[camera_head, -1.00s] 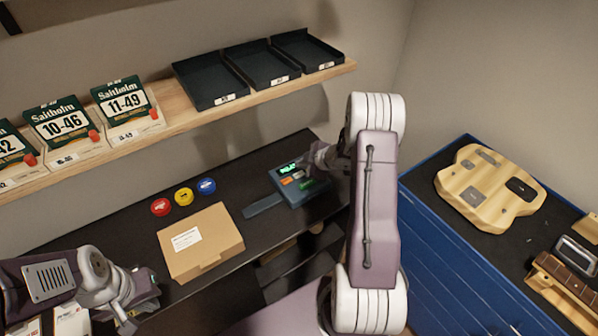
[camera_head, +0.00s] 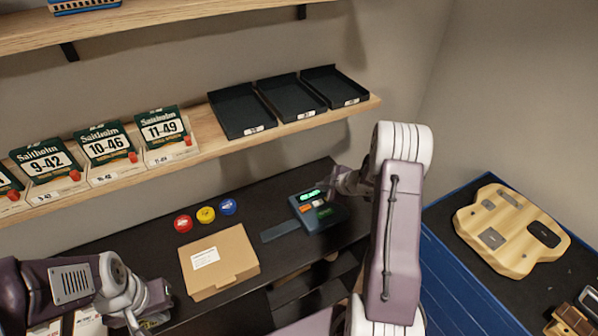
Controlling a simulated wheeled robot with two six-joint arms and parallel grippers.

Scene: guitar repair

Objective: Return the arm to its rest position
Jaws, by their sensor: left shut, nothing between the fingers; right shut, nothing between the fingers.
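My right arm, pale purple with white joints, rises through the right of the head view and bends over the bench. Its gripper (camera_head: 338,184) is shut and partly hidden, close to the right side of a small dark device (camera_head: 317,208) with a lit green display; I cannot tell whether they touch. My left gripper (camera_head: 145,312) is shut and empty at the lower left, in front of and left of a closed cardboard box (camera_head: 219,262). A white-and-dark item (camera_head: 82,326) shows partly behind my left arm.
Red (camera_head: 183,224), yellow (camera_head: 206,215) and blue (camera_head: 228,207) round tins stand behind the box. A wooden shelf (camera_head: 190,160) holds string packs and black trays (camera_head: 241,111). At right, a blue cabinet (camera_head: 455,283) carries a guitar body (camera_head: 511,229).

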